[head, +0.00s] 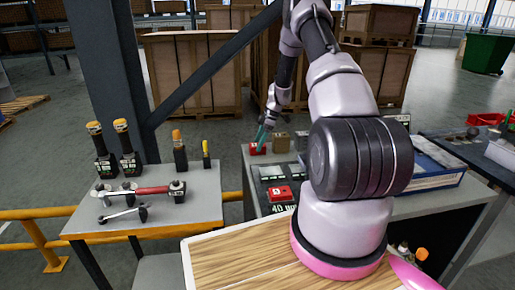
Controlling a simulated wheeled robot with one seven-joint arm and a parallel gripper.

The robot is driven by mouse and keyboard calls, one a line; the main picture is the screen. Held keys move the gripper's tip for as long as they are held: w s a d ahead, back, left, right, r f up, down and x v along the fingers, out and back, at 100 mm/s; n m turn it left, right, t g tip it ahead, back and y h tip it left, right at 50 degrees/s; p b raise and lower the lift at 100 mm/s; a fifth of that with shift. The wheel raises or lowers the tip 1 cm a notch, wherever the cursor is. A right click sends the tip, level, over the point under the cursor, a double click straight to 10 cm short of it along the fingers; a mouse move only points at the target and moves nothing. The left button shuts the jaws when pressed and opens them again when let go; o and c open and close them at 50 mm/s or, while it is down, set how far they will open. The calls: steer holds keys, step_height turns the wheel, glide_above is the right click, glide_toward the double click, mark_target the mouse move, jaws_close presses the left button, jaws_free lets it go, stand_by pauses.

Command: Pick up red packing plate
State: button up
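Two red pieces are in the head view, and I cannot tell for certain which is the red packing plate. One red block (257,150) sits at the far left corner of the middle bench. The other is a red plate with a white mark (280,193), lying nearer on a dark tray (264,208). My gripper (261,139), with teal fingers, points down right at the far red block. The fingertips look just above it or touching it. They are too small to show whether they are apart or closed.
A tan block (281,142) stands just right of the far red block. My arm hides much of the middle bench (405,208). The left bench (205,210) holds drills and wrenches. A dark pillar (105,70) and diagonal brace rise behind it. Wooden crates (195,75) stand behind.

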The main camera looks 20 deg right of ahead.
jaws_close()
step_height(320, 180, up, 10)
stand_by(0.5)
